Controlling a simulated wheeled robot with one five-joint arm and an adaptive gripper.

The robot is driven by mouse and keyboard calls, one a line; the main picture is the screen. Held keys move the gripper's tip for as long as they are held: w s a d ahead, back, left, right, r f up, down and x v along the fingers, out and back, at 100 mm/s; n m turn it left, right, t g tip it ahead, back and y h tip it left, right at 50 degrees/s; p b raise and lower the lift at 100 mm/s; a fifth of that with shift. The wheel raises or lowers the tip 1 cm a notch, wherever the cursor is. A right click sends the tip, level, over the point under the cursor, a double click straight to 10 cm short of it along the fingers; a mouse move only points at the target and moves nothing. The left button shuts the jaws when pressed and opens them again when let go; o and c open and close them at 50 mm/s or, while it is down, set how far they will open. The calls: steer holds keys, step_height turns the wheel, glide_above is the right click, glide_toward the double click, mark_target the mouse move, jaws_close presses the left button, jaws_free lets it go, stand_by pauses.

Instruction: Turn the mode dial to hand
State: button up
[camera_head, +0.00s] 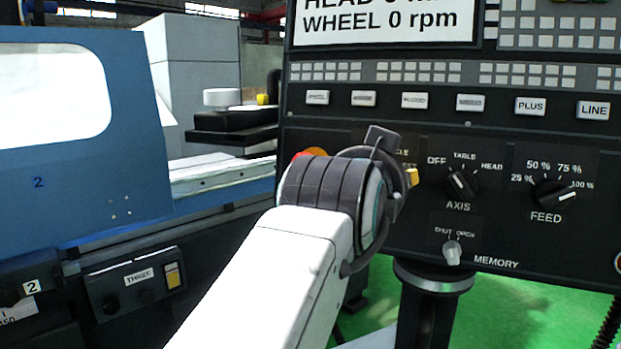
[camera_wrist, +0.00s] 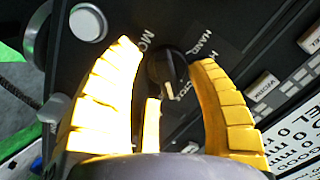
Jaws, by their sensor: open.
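The mode dial (camera_wrist: 166,70) is a black knob on the dark panel in the wrist view, with "HAND" lettering (camera_wrist: 207,42) up and right of it and "MO" lettering beside it. A pale pointer mark on the knob faces down, toward partly hidden lettering, not toward HAND. My gripper (camera_wrist: 163,58) is open, with yellow segmented fingers on the left and right of the dial and a shorter one below it. I cannot tell whether any finger touches it. In the head view my arm hides the dial; only a yellow fingertip (camera_head: 412,177) shows.
The AXIS dial (camera_head: 462,184), FEED dial (camera_head: 557,193) and MEMORY key switch (camera_head: 452,253) sit right of my gripper. A row of buttons, including PLUS (camera_head: 530,106), runs above. A round pale button (camera_wrist: 88,22) is near the left finger. A blue machine cover (camera_head: 80,170) stands left.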

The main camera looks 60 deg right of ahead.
steer(key=v, duration=1.2)
steer(key=shift+c, duration=0.3)
